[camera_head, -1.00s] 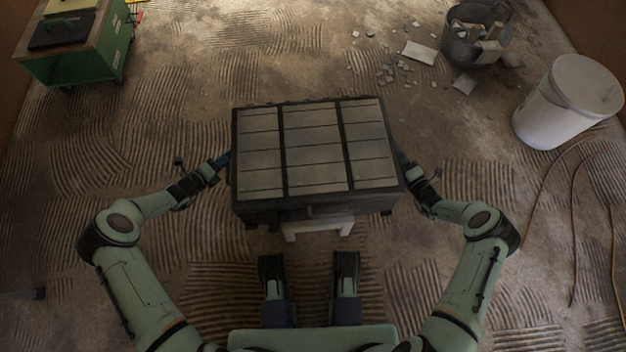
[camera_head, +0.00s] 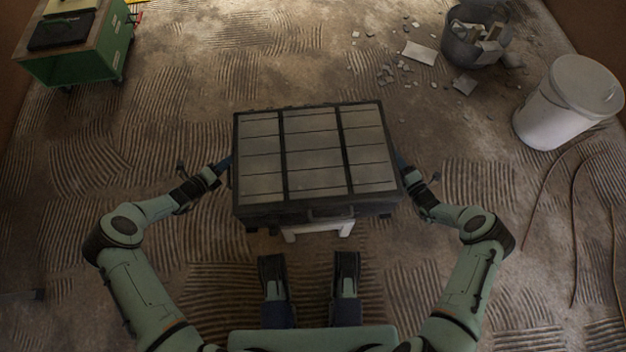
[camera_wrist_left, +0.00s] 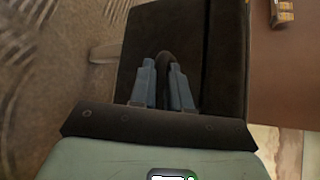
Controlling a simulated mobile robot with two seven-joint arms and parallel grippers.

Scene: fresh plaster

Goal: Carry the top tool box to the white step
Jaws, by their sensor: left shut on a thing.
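The tool box (camera_head: 312,155), dark with grey slatted panels on its lid, is level between my two arms in the head view. The white step (camera_head: 318,230) shows only in part below the box's front edge; the box hides the rest. I cannot tell if they touch. My left gripper (camera_head: 225,163) is at the box's left side. In the left wrist view its blue-grey fingers (camera_wrist_left: 163,85) are shut on a dark curved handle (camera_wrist_left: 166,66) on the box's side. My right gripper (camera_head: 403,163) is at the right side, its fingertips mostly hidden.
A green wheeled cabinet (camera_head: 90,62) stands at the back left. A dark bucket (camera_head: 462,48) with rubble and broken tile stands at the back right. A white lidded bucket (camera_head: 548,118) and cables (camera_head: 573,230) are at the right.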

